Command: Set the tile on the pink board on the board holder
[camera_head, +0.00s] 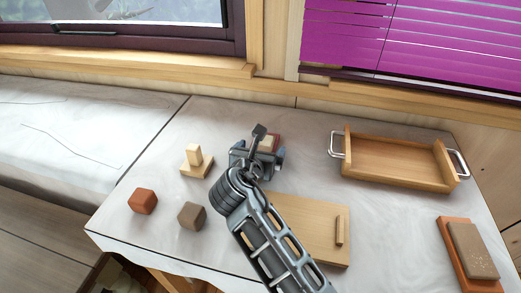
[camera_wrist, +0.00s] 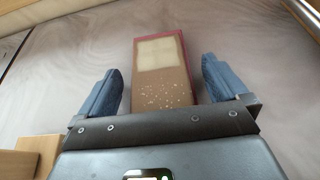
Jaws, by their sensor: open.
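A brown speckled tile with a cream square (camera_wrist: 165,88) lies on a slightly larger pinkish-red board (camera_wrist: 182,48), whose edge shows at the top and right side. In the head view the pink board (camera_head: 275,138) and the tile's cream part (camera_head: 267,143) show just behind my gripper, mostly hidden by it. My gripper (camera_wrist: 160,70) is open, one blue finger on each side of the tile with gaps between; it also shows in the head view (camera_head: 258,157). A small light-wood stand with an upright block (camera_head: 195,162), possibly the board holder, is left of my gripper.
A flat light-wood board with a raised strip (camera_head: 310,215) lies partly behind my arm. A wooden tray with metal handles (camera_head: 395,162) stands back right. An orange board (camera_head: 449,243) bears another brown tile (camera_head: 474,250). Red (camera_head: 142,201) and brown (camera_head: 191,216) cubes stand front left.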

